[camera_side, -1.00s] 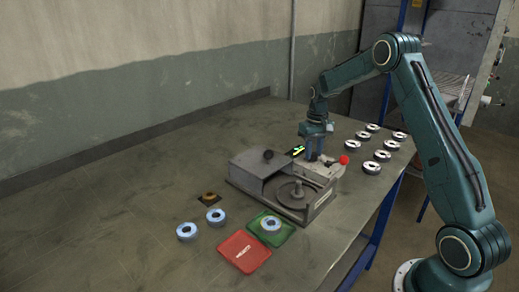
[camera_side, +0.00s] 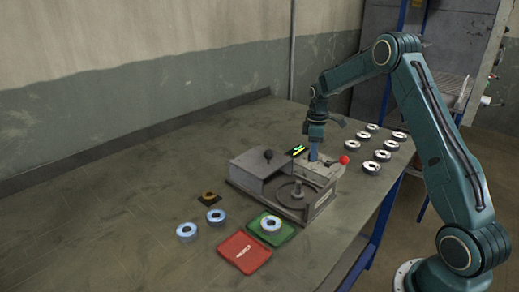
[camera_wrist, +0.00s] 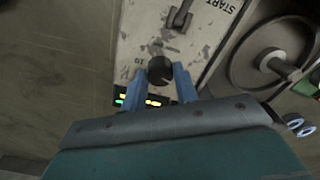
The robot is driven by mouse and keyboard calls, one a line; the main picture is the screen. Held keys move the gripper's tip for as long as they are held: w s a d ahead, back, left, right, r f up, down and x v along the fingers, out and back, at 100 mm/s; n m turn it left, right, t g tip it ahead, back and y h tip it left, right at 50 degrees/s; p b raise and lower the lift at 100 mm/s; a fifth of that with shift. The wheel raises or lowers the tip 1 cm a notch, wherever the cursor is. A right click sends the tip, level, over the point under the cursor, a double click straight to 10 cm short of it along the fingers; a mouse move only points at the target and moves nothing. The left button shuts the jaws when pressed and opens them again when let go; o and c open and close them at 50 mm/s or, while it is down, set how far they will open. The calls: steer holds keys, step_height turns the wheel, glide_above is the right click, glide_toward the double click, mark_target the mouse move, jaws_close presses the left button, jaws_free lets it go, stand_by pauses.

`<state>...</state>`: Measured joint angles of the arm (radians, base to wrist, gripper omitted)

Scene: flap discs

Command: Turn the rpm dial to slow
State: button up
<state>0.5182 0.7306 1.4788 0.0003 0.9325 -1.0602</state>
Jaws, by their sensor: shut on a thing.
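The rpm dial is a black round knob (camera_wrist: 160,70) on the worn light panel of the machine (camera_wrist: 145,32), in the wrist view. My gripper (camera_wrist: 159,76) has its two blue fingers on either side of the knob and is shut on it. In the side view my gripper (camera_side: 313,158) points down onto the machine's panel, and the dial is hidden at the fingertips. A small dark display with green and yellow marks (camera_side: 297,150) stands beside the fingers. Small lettering lies near the dial, too small to read surely.
A lever (camera_wrist: 180,18) by the word START and a round spindle plate (camera_wrist: 272,55) are close to my gripper. A red knob (camera_side: 344,160) stands right of it. Several discs (camera_side: 371,168) lie behind; a red pad (camera_side: 243,251) and green pad (camera_side: 283,236) lie in front.

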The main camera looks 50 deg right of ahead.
steer(key=shift+n, duration=1.3)
steer(key=o, duration=1)
steer(key=shift+c, duration=0.2)
steer(key=shift+r, duration=0.1)
step_height(320, 180, up, 14)
